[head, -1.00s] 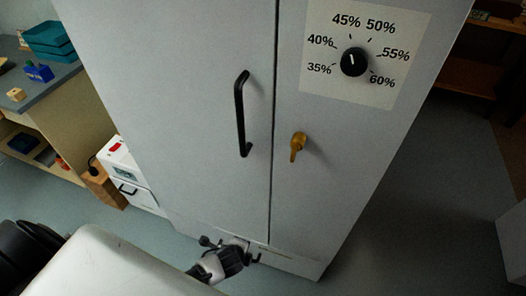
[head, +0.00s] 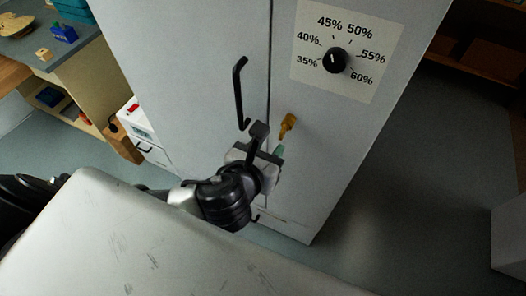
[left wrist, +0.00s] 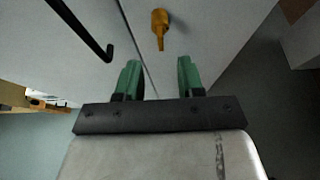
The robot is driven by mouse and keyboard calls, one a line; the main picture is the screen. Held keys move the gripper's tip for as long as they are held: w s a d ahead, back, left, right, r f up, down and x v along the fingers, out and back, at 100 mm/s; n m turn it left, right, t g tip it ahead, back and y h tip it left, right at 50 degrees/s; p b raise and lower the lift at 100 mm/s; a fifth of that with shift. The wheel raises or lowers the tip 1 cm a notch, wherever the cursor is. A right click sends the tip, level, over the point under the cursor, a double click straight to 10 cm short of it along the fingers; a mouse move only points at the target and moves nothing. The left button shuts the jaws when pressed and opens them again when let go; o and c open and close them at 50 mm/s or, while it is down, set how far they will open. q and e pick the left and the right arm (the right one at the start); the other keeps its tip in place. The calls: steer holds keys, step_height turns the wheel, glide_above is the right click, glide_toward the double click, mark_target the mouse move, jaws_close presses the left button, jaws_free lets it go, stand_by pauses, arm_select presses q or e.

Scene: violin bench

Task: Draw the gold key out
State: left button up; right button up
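The gold key (head: 287,124) sticks out of the right door of a tall grey cabinet (head: 330,130), below the dial. In the left wrist view the gold key (left wrist: 160,27) stands ahead of the fingers, a little right of the door seam. My left gripper (head: 270,142) is close to the cabinet front, just below and left of the key. In the left wrist view its two green fingertips (left wrist: 160,75) are spread apart with nothing between them, and they do not touch the key. My right gripper is not in view.
A black door handle (head: 240,94) is left of the key, close to my left gripper. A black dial (head: 335,60) with percent marks is above. A workbench (head: 45,50) and a white box (head: 137,125) stand at the left. Open floor lies right of the cabinet.

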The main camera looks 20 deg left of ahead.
mark_target(281, 132)
arm_select(q)
steer(key=p+x, duration=0.1)
steer(key=x, duration=0.8)
steer(key=shift+f, duration=0.1)
steer(key=c, duration=0.7)
jaws_close()
